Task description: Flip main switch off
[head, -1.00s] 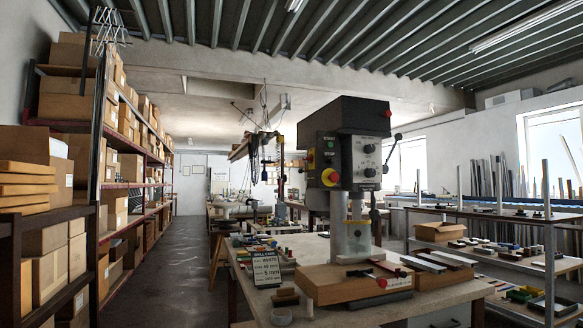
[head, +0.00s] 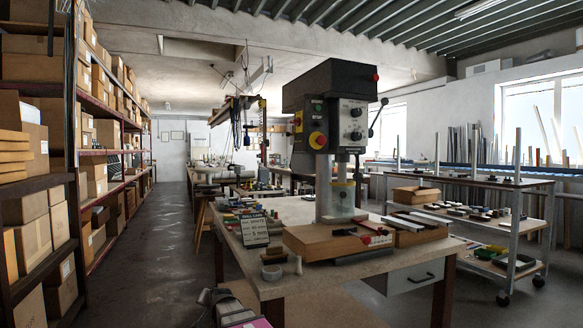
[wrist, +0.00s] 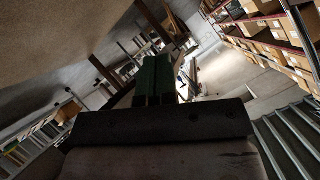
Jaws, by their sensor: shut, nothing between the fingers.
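A drill press with a black head (head: 335,85) stands on the workbench in the head view. A red-and-yellow control (head: 317,140) sits low on its front panel, and a second red-and-yellow one (head: 298,121) is on the head's left side. I cannot tell from the labels which is the main switch, or its position. Small buttons (head: 317,107) sit above the front control. My gripper (wrist: 154,68) shows in the wrist view with its dark green fingers together and empty. It is well apart from the drill press, which I cannot make out in the wrist view.
The workbench (head: 330,262) carries a wooden block (head: 310,243), a sign card (head: 254,229) and several small parts. Box shelves (head: 75,150) line the left. A wheeled rack (head: 480,182) stands at the right. The aisle floor (head: 160,215) at the left is clear.

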